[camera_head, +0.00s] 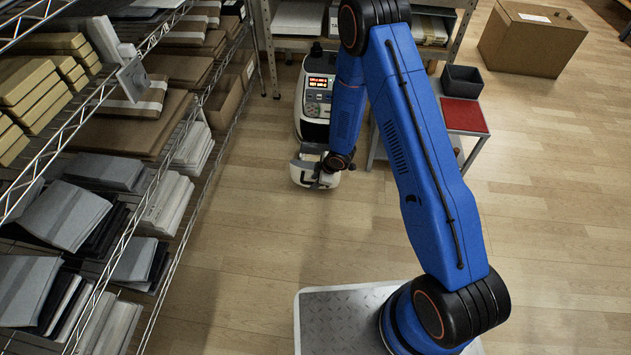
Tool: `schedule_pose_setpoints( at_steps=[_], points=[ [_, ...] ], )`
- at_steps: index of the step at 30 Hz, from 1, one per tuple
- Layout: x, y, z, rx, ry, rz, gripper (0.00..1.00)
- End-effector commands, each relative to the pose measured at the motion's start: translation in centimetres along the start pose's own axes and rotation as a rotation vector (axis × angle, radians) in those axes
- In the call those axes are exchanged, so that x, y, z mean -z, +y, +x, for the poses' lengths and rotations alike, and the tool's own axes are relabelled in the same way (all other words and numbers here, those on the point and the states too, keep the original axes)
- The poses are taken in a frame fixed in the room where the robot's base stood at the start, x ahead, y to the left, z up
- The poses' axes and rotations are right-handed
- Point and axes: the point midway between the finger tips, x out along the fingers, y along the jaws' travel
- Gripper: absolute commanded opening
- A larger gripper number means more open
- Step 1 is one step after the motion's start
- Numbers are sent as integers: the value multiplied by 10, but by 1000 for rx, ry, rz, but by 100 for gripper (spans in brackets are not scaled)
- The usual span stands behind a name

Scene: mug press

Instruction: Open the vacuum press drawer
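The vacuum press (314,110) is a white and grey machine with a lit red display and buttons, standing on the floor at the far end of the shelf aisle. Its rounded white drawer front (301,176) juts out low toward me. How far the drawer stands out from the body is hard to tell, as my blue arm hides part of the press's right side. My gripper (323,178) is small and dark at the drawer front, seeming to touch it. Its fingers are too small and too much hidden to show whether they are open or shut.
A wire shelf (172,103) with boxes and packs runs along the left. A small table with a red mat (463,116) and a dark bin (462,81) stands right of the press. A cardboard box (532,38) is at the back right. The wooden floor (560,200) at right is clear.

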Motion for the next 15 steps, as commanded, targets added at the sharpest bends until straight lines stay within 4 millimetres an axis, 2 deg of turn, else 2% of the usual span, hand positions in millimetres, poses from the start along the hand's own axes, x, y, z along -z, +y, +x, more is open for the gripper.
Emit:
schedule_pose_setpoints(
  at_steps=[7, 15],
  points=[
    [0, 1, -12, -1, 1, -1, 31],
    [0, 1, -54, -2, 1, -1, 31]
  ],
)
